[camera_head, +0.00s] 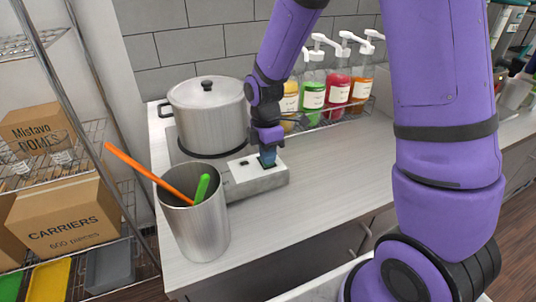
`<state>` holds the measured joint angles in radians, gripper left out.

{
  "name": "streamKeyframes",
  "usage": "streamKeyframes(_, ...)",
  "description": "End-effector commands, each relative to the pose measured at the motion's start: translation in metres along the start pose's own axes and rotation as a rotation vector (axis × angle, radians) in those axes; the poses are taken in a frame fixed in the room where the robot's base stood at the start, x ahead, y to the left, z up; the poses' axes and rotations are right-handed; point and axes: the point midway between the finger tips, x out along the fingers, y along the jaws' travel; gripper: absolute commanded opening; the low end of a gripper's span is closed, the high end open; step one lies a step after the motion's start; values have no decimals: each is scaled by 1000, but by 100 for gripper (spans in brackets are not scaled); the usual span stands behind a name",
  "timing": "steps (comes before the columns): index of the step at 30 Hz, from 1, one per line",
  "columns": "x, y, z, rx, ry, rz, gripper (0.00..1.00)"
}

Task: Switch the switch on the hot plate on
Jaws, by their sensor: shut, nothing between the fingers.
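The hot plate (258,183) stands on the counter with a lidded metal pot (210,117) on its rear part. Its light front panel carries a small dark switch (243,163) toward the left. A second dark patch shows at the right of the panel, partly covered by my gripper. My gripper (267,160) is shut and points down at the right part of the panel. I cannot tell whether its tip touches the panel or hovers just above it.
A metal container (197,226) with an orange-handled and a green-handled tool stands close in front of the hot plate. Several pump bottles (312,93) stand in a rack by the wall. The counter (325,165) right of the hot plate is clear. Wire shelves (92,170) with boxes are at left.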

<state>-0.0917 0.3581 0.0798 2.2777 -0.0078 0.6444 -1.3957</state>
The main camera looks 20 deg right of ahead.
Motion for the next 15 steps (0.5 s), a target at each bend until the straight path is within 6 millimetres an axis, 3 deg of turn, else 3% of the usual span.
streamKeyframes(15,4,-1,0,0,0,0,0)
